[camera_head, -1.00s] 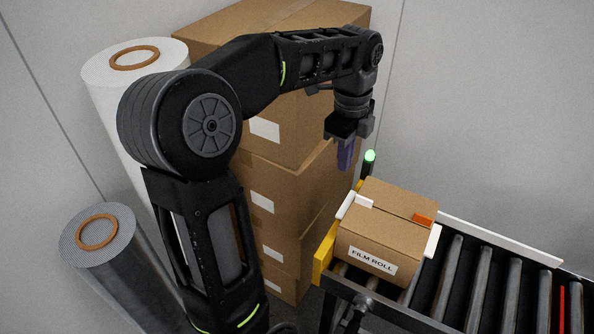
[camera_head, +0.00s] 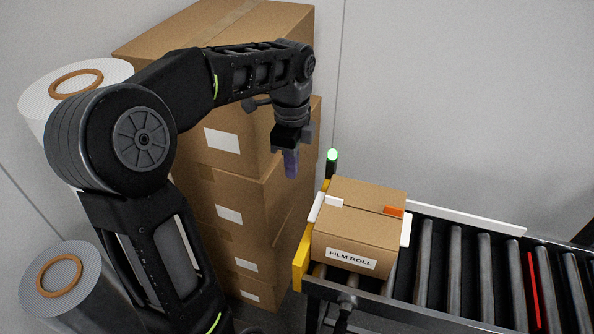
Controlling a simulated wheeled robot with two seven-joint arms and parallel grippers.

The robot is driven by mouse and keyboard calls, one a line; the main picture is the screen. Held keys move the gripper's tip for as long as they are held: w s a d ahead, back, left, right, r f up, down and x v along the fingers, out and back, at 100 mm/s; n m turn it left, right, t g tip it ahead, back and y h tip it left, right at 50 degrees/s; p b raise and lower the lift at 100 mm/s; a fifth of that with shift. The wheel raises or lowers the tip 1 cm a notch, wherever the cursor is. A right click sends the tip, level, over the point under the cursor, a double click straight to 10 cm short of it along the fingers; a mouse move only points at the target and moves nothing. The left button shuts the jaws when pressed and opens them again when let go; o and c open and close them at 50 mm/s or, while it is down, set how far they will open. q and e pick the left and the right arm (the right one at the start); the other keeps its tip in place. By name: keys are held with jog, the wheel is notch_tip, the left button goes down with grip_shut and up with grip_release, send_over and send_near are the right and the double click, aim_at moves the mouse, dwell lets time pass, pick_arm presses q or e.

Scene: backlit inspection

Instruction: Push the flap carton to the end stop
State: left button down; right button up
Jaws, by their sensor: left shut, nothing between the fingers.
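The flap carton (camera_head: 350,237), brown with a "FILM ROLL" label on its front, sits upright at the left end of the roller conveyor. It has white tabs at its sides and an orange patch on top. The yellow end stop (camera_head: 302,250) stands right beside its left side; I cannot tell whether they touch. My left gripper (camera_head: 291,168) points down, shut and empty, above and left of the carton, apart from it, in front of the stacked boxes. My right gripper is out of view.
The conveyor's rollers (camera_head: 455,275) are bare right of the carton, with a red line (camera_head: 536,290) farther along. A green lamp (camera_head: 332,156) stands behind the carton. Stacked boxes (camera_head: 245,205) and film rolls (camera_head: 62,285) stand at left, close to my left arm.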

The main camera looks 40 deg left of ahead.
pick_arm(q)
jog(key=w+d+f+p, duration=0.1)
jog(key=d+f+p, duration=0.1)
jog(key=f, duration=0.6)
jog(key=shift+w+d+f, duration=0.2)
jog(key=shift+d+f, duration=0.15)
jog(key=shift+d, duration=0.5)
